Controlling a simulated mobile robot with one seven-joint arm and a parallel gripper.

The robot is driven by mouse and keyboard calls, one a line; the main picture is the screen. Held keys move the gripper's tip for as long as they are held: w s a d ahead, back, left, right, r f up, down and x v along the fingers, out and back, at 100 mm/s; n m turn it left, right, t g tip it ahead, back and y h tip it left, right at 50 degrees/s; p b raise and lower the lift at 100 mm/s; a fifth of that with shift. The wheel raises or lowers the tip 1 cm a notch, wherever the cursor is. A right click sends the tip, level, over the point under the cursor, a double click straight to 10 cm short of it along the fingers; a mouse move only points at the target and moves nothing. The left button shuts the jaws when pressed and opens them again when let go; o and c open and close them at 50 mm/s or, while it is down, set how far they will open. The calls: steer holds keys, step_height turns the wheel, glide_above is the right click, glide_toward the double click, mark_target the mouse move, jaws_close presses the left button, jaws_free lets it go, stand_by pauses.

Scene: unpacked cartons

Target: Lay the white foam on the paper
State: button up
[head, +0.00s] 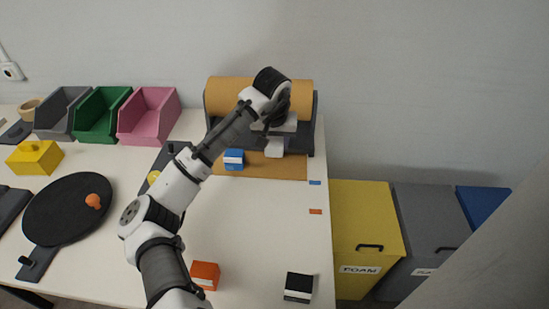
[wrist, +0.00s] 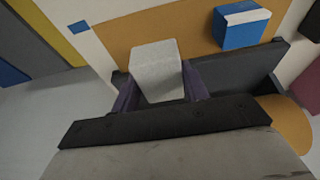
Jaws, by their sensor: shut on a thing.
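The white foam (head: 274,149) is a small pale block, seen at the end of my arm in the head view. In the wrist view the foam (wrist: 157,68) sits between the two dark purple fingers of my gripper (wrist: 160,88), which is shut on it. The brown paper (head: 275,168) comes off a big roll and lies flat on the table; it also shows in the wrist view (wrist: 120,38). The foam is over the paper; I cannot tell whether it touches it. My gripper (head: 276,134) is partly hidden by my wrist in the head view.
A blue box (head: 234,157) stands on the paper to the left of the foam. The paper roll (head: 232,93) in its dark holder is just behind. Orange (head: 205,274) and black (head: 299,286) boxes stand near the front. The table's middle (head: 255,225) is clear.

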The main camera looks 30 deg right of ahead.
mark_target(274, 146)
step_height(274, 146, down, 8)
steer(key=shift+r+p, duration=0.25)
steer(key=shift+p, duration=0.2)
steer(key=o, duration=1)
steer(key=shift+c, duration=0.2)
steer(key=b+v, duration=0.2)
steer(key=v, duration=1)
